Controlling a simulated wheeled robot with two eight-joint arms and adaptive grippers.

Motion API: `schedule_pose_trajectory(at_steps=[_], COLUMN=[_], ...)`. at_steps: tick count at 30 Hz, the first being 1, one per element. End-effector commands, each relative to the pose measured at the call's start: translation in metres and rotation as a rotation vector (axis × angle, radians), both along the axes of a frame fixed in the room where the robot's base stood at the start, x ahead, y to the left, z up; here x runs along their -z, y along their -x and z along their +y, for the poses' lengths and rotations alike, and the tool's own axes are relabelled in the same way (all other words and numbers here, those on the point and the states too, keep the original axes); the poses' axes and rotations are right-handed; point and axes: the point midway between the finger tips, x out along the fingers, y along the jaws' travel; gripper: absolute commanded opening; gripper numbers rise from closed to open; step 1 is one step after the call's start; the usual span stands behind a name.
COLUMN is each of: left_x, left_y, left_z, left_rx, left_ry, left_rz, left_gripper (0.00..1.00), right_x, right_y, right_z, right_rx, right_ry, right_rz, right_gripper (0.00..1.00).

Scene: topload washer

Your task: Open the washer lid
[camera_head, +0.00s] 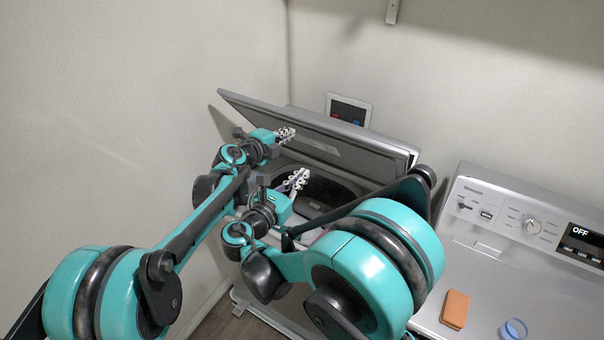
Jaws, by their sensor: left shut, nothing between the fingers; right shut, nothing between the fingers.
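The washer lid (340,128) is raised and tilted back toward the rear wall, with its underside facing me. The washer's dark drum opening (345,188) shows below it, partly hidden by my arms. My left gripper (291,134) is shut and empty, in front of the lid's underside at its left half; I cannot tell whether it touches the lid. My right gripper (303,174) is shut and empty, lower down, over the left part of the drum opening.
A second machine (480,262) with a control panel reading OFF stands to the right. An orange sponge (454,309) and a small blue ring-shaped item (514,329) lie on its top. A wall outlet box (349,110) is behind the lid. A wall closes off the left side.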

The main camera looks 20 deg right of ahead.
Motion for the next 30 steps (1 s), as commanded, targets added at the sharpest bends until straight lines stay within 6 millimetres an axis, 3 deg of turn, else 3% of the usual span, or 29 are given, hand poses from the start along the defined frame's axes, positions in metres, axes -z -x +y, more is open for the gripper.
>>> schedule_pose_trajectory(at_steps=[10,12,19,30], left_x=[0.0,0.0,0.0,0.0], left_y=[0.0,0.0,0.0,0.0], left_z=[0.0,0.0,0.0,0.0], left_rx=[0.0,0.0,0.0,0.0], left_ry=[0.0,0.0,0.0,0.0], left_rz=[0.0,0.0,0.0,0.0], left_gripper=[0.0,0.0,0.0,0.0], right_x=[0.007,-0.003,-0.017,-0.019], right_y=[-0.045,-0.05,-0.061,-0.062], right_z=[-0.06,-0.066,-0.079,-0.08], right_rx=[0.004,0.002,0.0,0.0], right_ry=[-0.003,-0.003,-0.003,-0.003], right_rz=[0.0,0.0,0.0,0.0], right_gripper=[0.0,0.0,0.0,0.0])
